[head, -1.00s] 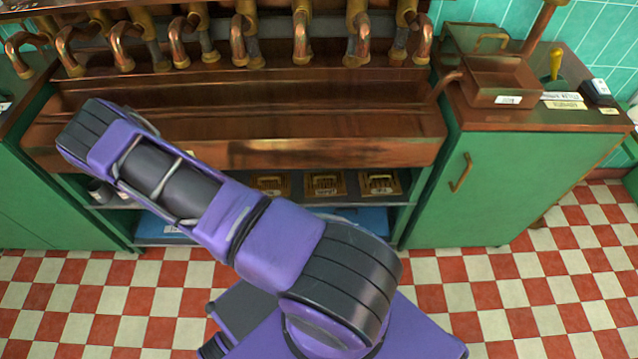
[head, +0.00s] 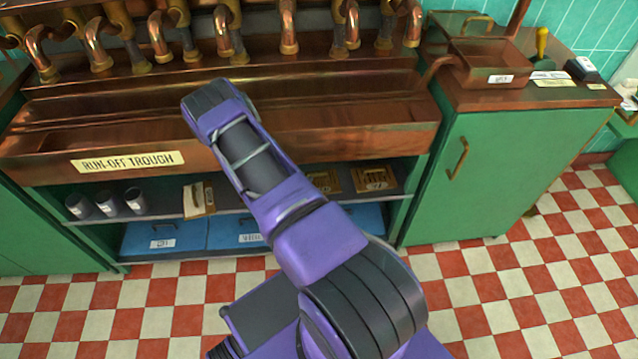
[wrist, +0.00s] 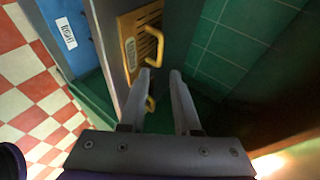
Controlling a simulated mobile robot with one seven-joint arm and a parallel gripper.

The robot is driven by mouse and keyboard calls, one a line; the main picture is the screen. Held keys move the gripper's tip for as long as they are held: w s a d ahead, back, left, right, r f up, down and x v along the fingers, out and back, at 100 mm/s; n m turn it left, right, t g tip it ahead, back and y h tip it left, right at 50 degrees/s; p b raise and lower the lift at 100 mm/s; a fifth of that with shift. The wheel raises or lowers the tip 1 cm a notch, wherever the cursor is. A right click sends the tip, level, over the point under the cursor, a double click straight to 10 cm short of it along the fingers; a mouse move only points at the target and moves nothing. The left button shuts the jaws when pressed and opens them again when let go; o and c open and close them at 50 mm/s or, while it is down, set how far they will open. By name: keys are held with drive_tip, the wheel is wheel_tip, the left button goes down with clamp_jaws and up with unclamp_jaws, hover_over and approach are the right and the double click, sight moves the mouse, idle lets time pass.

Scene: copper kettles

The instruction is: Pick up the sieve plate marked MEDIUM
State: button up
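Two brass-coloured sieve plates show on the shelf under the trough in the head view, a left one (head: 325,182) partly behind my arm and a right one (head: 373,177). Their labels are too small to read there. In the wrist view a yellow plate with a raised handle (wrist: 140,42) lies just beyond my fingertips, and a second handle (wrist: 151,103) shows beside the left finger. I cannot read which is MEDIUM. My gripper (wrist: 161,76) is open, with a gap and nothing held between its fingers. It is out of sight in the head view.
The copper run-off trough (head: 230,140) overhangs the shelf. A green cabinet (head: 500,170) stands right.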

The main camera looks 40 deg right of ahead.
sight(317, 175)
drive_tip(key=b+x, duration=0.1)
drive_tip(key=x, duration=0.9)
drive_tip(key=shift+w+b, duration=0.2)
drive_tip(key=shift+b, duration=0.15)
drive_tip(key=shift+a, duration=0.1)
clamp_jaws()
idle(0.6)
drive_tip(key=shift+r, duration=0.15)
